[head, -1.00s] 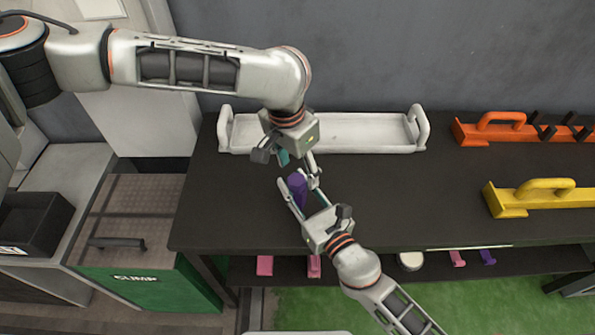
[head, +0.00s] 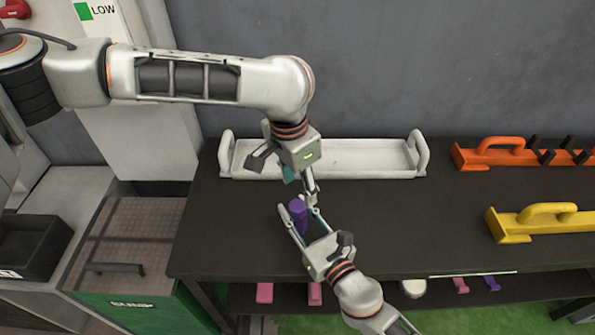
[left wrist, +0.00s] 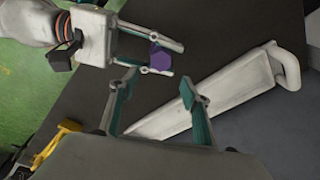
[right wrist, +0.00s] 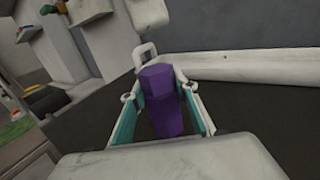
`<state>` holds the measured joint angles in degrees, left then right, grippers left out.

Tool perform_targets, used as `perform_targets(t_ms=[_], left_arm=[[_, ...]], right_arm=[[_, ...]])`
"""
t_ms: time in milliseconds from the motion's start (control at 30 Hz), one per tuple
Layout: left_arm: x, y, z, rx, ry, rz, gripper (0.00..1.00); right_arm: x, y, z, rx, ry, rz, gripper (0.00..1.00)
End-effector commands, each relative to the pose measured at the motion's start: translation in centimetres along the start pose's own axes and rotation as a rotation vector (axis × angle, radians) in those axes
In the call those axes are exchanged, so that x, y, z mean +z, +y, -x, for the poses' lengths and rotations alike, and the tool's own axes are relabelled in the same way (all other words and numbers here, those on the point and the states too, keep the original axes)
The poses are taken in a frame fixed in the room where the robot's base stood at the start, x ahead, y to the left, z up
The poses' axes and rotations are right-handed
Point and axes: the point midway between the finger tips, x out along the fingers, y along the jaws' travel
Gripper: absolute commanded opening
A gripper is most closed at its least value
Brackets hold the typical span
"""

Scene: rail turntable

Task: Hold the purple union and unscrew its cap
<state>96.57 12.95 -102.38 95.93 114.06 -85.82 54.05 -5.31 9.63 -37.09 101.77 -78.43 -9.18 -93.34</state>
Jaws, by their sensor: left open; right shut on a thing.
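The purple union (head: 298,215) is upright between the fingers of my right gripper (head: 301,220), which is shut on it over the dark table. In the right wrist view the union (right wrist: 161,103) shows a wider top part, the cap (right wrist: 157,79), above a narrower body. My left gripper (head: 298,181) is open and empty, just above and behind the union, apart from it. In the left wrist view the spread fingers of my left gripper (left wrist: 158,87) are close to the union's top (left wrist: 160,57).
A white tray (head: 340,172) with end handles lies behind the grippers. An orange holder (head: 490,155) and a yellow holder (head: 545,222) are at the right. Pink and purple parts sit on the lower shelf (head: 380,292).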

Motion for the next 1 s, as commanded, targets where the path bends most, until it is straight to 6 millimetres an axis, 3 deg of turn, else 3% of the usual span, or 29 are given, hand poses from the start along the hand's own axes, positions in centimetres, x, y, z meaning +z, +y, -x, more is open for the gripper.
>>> perform_targets(t_ms=[800,1000], left_arm=[[-0.5,0.1,4.9,0.103,-0.073,-1.556,0.47],[-0.5,-0.1,5.7,0.132,-0.068,-1.821,0.47]], right_arm=[[0.1,0.0,0.0,0.0,-0.002,0.0,0.0],[0.2,0.0,0.0,0.0,-0.003,0.0,0.0]])
